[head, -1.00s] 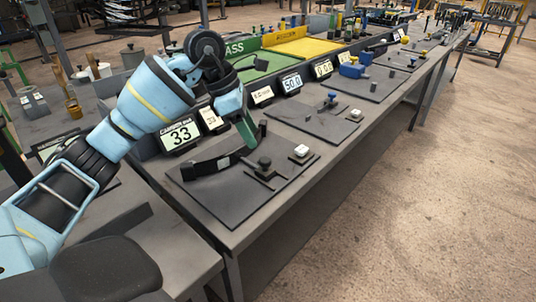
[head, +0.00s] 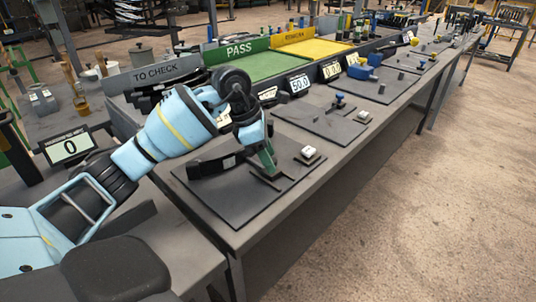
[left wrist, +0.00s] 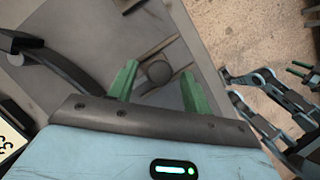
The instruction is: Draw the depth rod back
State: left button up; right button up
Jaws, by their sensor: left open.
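A dark round knob (left wrist: 159,72), which seems to be the depth rod's end, stands over a dark crossbar on the nearest plate. In the left wrist view it lies between the two green fingers of my left gripper (left wrist: 156,90), which are apart. In the head view my left gripper (head: 267,158) points down at the knob's place and largely hides it. The crossbar (head: 271,180) shows just below the fingertips. I cannot tell whether either finger touches the knob. My right gripper (left wrist: 300,74) shows small at the right edge of the left wrist view; its jaw state is unclear.
A display (head: 69,147) reads 0. Green PASS (head: 240,50) and yellow (head: 320,48) trays lie behind.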

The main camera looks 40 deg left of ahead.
jog(key=shift+w, duration=0.3)
pick_arm(q)
grip_shut()
jog(key=shift+s+d+r+p, duration=0.1)
jog(key=shift+d+p, duration=0.5)
jog(key=shift+d, duration=1.15)
jog(key=shift+f, duration=0.2)
grip_release()
jog(key=shift+d, duration=0.1)
pick_arm(e)
jog(key=shift+s+r, duration=0.35)
jog(key=shift+r, duration=0.15)
pick_arm(q)
jog(key=shift+r, duration=0.1)
pick_arm(e)
jog(key=shift+w, duration=0.2)
